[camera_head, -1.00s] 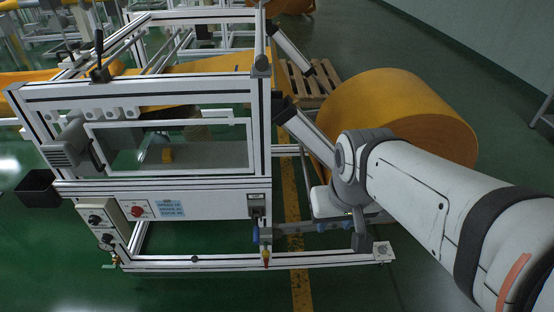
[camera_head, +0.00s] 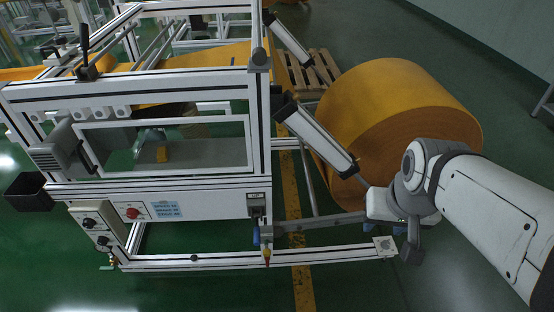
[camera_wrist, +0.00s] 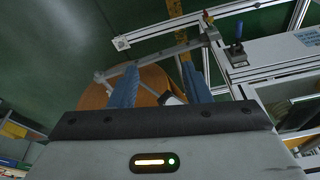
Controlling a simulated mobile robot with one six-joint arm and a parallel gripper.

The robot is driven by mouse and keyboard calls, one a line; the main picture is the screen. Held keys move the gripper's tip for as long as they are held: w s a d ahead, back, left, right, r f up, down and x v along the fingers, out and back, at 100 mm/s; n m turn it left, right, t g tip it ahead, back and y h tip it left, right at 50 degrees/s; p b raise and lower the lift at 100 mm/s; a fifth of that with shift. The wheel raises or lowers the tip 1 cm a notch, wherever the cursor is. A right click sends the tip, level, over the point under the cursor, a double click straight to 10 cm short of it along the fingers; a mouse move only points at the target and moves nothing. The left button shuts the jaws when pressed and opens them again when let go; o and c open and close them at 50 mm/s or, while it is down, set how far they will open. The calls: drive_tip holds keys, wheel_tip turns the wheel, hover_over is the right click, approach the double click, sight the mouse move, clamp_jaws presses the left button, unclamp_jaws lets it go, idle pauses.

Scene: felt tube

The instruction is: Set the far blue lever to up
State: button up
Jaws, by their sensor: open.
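A blue lever (camera_head: 256,236) hangs below a small grey box (camera_head: 257,204) at the right end of the machine's front panel. Its handle looks pointed down. In the wrist view the same lever (camera_wrist: 238,31) shows at the upper right, handle toward the top of that picture. I see only this one blue lever clearly and cannot tell whether it is the far one. My gripper (camera_wrist: 158,68) has two blue fingers spread apart with nothing held between them.
A large orange felt roll (camera_head: 395,120) stands behind my wrist. A white frame rail (camera_head: 240,261) runs low along the machine's front. A control box (camera_head: 98,225) with knobs is at the left. A wooden pallet (camera_head: 313,70) lies behind. Green floor in front is clear.

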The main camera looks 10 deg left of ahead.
drive_tip(key=w+a+f+t+y+b, duration=0.1)
drive_tip(key=w+a+f+t+b, duration=0.1)
drive_tip(key=w+a+f+b, duration=0.4)
drive_tip(key=w+a+f+t+y+b, duration=0.15)
drive_tip(key=w+a+f+b, duration=0.3)
drive_tip(key=f, duration=0.45)
drive_tip(key=t+y+b, duration=0.2)
drive_tip(key=t+b, duration=0.8)
drive_tip(key=b, duration=1.5)
approach(257, 229)
drive_tip(key=w, duration=0.1)
drive_tip(key=w+f, duration=0.1)
drive_tip(key=w, duration=0.1)
drive_tip(key=shift+a+f+h, duration=0.2)
drive_tip(key=shift+a+h, duration=0.05)
drive_tip(key=shift+s+a+f+t+b, duration=0.2)
drive_tip(key=shift+s+f+t+b, duration=0.1)
drive_tip(key=shift+s+t+b, duration=0.15)
drive_tip(key=b+x, duration=0.2)
drive_tip(key=x, duration=0.4)
drive_tip(key=shift+w, duration=0.2)
drive_tip(key=shift+w+a+r, duration=0.1)
drive_tip(key=shift+w+a, duration=0.1)
drive_tip(key=shift+w, duration=0.5)
drive_tip(key=shift+c, duration=0.4)
